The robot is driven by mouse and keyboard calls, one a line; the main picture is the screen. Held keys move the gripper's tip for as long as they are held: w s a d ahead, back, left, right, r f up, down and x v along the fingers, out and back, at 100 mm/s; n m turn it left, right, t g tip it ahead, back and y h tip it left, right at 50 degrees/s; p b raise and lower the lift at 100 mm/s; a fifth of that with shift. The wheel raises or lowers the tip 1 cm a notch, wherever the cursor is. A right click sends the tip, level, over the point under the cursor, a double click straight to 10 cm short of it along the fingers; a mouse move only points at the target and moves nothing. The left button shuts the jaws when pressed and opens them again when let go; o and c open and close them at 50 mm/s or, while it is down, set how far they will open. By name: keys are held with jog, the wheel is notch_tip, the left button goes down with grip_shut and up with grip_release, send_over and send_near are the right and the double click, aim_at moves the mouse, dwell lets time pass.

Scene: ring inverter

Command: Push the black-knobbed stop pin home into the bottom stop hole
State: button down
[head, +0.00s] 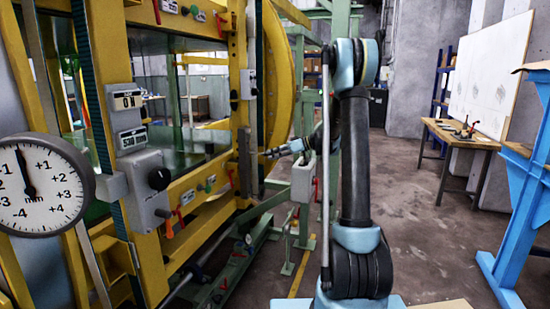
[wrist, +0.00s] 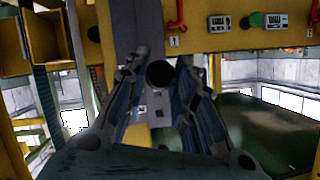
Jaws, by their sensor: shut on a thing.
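The stop pin's round black knob (wrist: 160,74) shows in the wrist view between the two fingers of my gripper (wrist: 163,62). My gripper is shut on it. The pin's shaft is hidden behind the knob, so I cannot tell how deep it sits. A grey upright plate (wrist: 124,22) lies behind the knob. In the head view my gripper (head: 272,153) points left at the yellow frame, close to a grey upright bar (head: 244,160). The knob is too small to make out there. I cannot make out the bottom stop hole in either view.
The yellow machine frame (head: 247,60) stands on the left, with a dial gauge (head: 40,185) and a grey control box (head: 147,190). A red handle (wrist: 177,18) and green button (wrist: 257,19) show in the wrist view. Open floor (head: 425,230) lies right of my arm.

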jog(key=shift+w+a, duration=0.5)
jog(key=shift+a, duration=0.85)
jog(key=shift+w+a, duration=0.45)
jog(key=shift+a, duration=0.9)
jog(key=shift+w+a, duration=0.5)
jog(key=shift+a, duration=0.85)
jog(key=c, duration=1.2)
grip_release()
jog(key=shift+c, duration=0.2)
jog(key=v, duration=1.2)
jog(key=shift+w, duration=0.15)
